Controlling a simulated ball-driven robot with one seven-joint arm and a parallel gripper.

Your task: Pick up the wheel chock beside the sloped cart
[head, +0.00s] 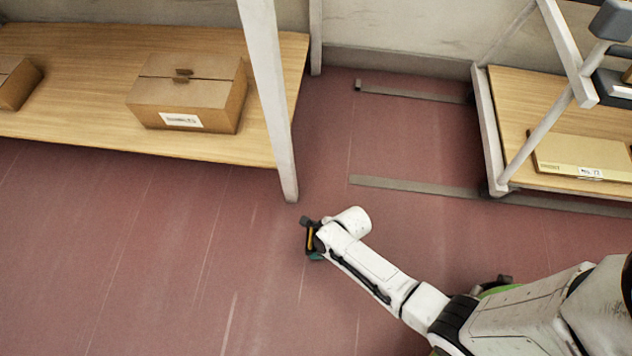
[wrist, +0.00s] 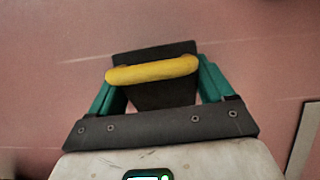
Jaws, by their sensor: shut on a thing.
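The wheel chock is a dark wedge with a yellow handle bar (wrist: 152,71), in the middle of the wrist view. My gripper (wrist: 157,85) has its teal fingers on either side of it and is shut on it. In the head view the chock (head: 310,238) is a small dark and yellow shape at the end of my arm, partly hidden by my wrist. I cannot tell whether it touches the floor. The sloped cart seems to be the cart with slanted posts (head: 548,118) at the right of the head view.
A wooden shelf (head: 60,125) with cardboard boxes (head: 190,97) stands at the upper left, its white post (head: 270,110) close to my gripper. A flat box (head: 583,156) lies on the cart. Grey strips (head: 415,186) lie on the floor. The red floor at lower left is clear.

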